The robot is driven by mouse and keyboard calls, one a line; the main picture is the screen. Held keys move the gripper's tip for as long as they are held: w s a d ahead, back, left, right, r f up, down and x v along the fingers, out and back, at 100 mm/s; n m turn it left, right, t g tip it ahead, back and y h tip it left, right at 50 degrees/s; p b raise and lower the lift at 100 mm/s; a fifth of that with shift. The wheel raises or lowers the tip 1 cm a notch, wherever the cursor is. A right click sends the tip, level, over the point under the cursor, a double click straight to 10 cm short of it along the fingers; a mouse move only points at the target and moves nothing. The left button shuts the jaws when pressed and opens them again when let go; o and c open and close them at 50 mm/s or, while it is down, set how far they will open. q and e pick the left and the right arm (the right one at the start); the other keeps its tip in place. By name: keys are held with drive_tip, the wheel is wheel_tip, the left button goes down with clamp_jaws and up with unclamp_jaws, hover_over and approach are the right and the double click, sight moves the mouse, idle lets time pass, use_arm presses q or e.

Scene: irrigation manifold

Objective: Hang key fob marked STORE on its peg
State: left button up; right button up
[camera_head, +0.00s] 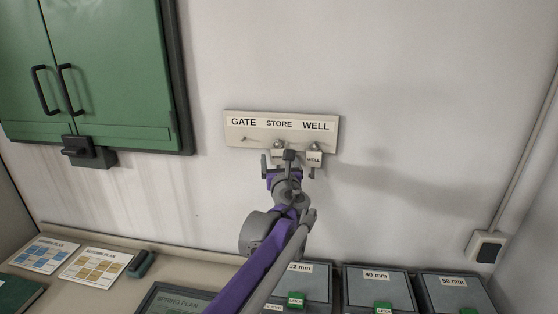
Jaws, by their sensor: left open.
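A pale key board (232,138) on the wall has the labels GATE, STORE and WELL above pegs. The peg under GATE (246,138) is bare. A small white fob marked WELL (314,160) hangs under the WELL peg. A pale fob (277,156) shows under the STORE peg, mostly hidden behind my gripper, so its marking cannot be read. My left gripper (288,170) is just below and in front of the board, its fingers apart on either side of the STORE position. Whether it touches the fob cannot be told. My right gripper is not in view.
A green cabinet (110,60) with a dark latch (90,152) is on the wall at left. Plan cards (95,268) and a dark green object (142,264) lie on the bench. Several grey bins, including one marked 40 mm (377,287), stand at lower right.

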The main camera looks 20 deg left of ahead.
use_arm(q)
drive_tip(key=b+v, duration=0.1)
drive_tip(key=v, duration=1)
drive_tip(key=s+a+f+n+g+h, duration=0.3)
drive_tip(key=s+f+n+g, duration=0.4)
drive_tip(key=s+f+n, duration=1.05)
drive_tip(key=s+d+f+n+g+h, duration=0.1)
drive_tip(key=s+d+f+n+h, duration=0.2)
drive_tip(key=s+d+f+n, duration=0.1)
drive_tip(key=s+d+f+n+g+h, duration=0.2)
drive_tip(key=s+d+f+n, duration=0.3)
drive_tip(key=f+n, duration=0.3)
wheel_tip(320, 180, down, 2)
drive_tip(key=shift+s+d+f+h, duration=0.15)
drive_tip(key=shift+s+f+h, duration=0.1)
drive_tip(key=shift+s+h, duration=0.35)
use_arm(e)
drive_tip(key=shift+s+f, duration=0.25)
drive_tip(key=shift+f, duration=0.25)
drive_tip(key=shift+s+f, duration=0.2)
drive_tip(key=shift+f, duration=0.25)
use_arm(q)
drive_tip(key=shift+s+n, duration=0.1)
drive_tip(key=shift+n, duration=0.15)
drive_tip(key=shift+c, duration=0.3)
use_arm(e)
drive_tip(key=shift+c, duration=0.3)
